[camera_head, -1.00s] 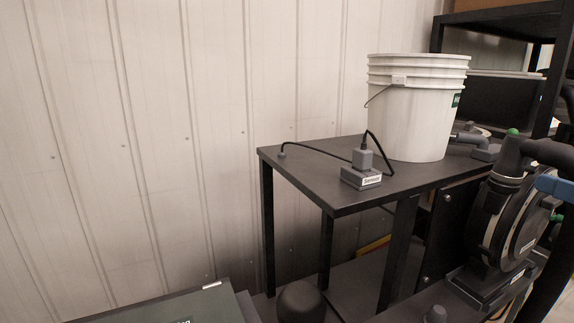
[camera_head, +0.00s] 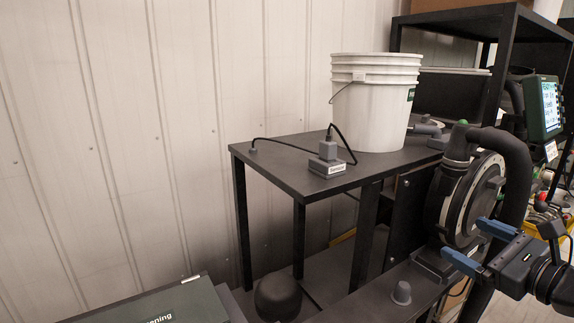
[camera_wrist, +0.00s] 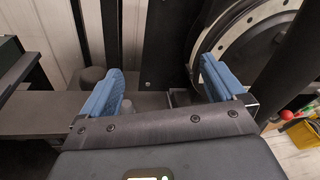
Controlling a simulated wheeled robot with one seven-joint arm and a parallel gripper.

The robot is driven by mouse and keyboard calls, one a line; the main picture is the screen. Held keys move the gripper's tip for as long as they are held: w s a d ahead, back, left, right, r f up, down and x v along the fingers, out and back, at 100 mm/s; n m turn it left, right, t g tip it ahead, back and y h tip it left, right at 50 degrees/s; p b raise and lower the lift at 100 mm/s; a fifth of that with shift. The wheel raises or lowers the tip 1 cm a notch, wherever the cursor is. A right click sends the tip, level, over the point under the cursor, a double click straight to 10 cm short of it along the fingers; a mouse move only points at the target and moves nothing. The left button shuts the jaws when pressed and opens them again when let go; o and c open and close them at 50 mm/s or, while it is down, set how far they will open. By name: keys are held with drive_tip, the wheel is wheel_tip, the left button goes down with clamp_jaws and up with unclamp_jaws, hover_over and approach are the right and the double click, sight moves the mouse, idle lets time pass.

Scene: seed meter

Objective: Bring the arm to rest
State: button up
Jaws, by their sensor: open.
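My gripper (camera_head: 478,246) is at the lower right of the head view, with its two blue fingers spread apart and nothing between them. It is in front of the round seed meter (camera_head: 470,200), which has a black hose on top. In the wrist view my gripper (camera_wrist: 160,88) shows both blue fingers wide apart and empty. The meter's pale ring and dark disc (camera_wrist: 235,40) show behind the right finger there. I cannot tell from the frames how far the fingers are from the meter.
A dark table (camera_head: 280,165) holds a white bucket (camera_head: 372,105) and a small labelled sensor block (camera_head: 327,165) with a cable. A monitor (camera_head: 543,106) is at the right. A dark box (camera_head: 165,308) and a rounded black knob (camera_head: 278,297) are low in front. The wall side is clear.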

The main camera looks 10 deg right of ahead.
drive_tip(key=s+a+f+n+g+h, duration=0.2)
drive_tip(key=s+a+f+n+h, duration=0.2)
drive_tip(key=s+a+f+n, duration=0.85)
drive_tip(key=s+a+r+n, duration=0.1)
drive_tip(key=s+a+n, duration=0.2)
drive_tip(key=s+n, duration=0.2)
drive_tip(key=s+a+r+n+y, duration=0.1)
drive_tip(key=s+a+n, duration=0.2)
drive_tip(key=s, duration=0.9)
drive_tip(key=s+a+r+n, duration=0.1)
drive_tip(key=s+a+n, duration=0.2)
drive_tip(key=s+n, duration=0.5)
drive_tip(key=shift+s+a+r+n, duration=0.25)
drive_tip(key=shift+s+n, duration=0.15)
drive_tip(key=shift+n, duration=0.25)
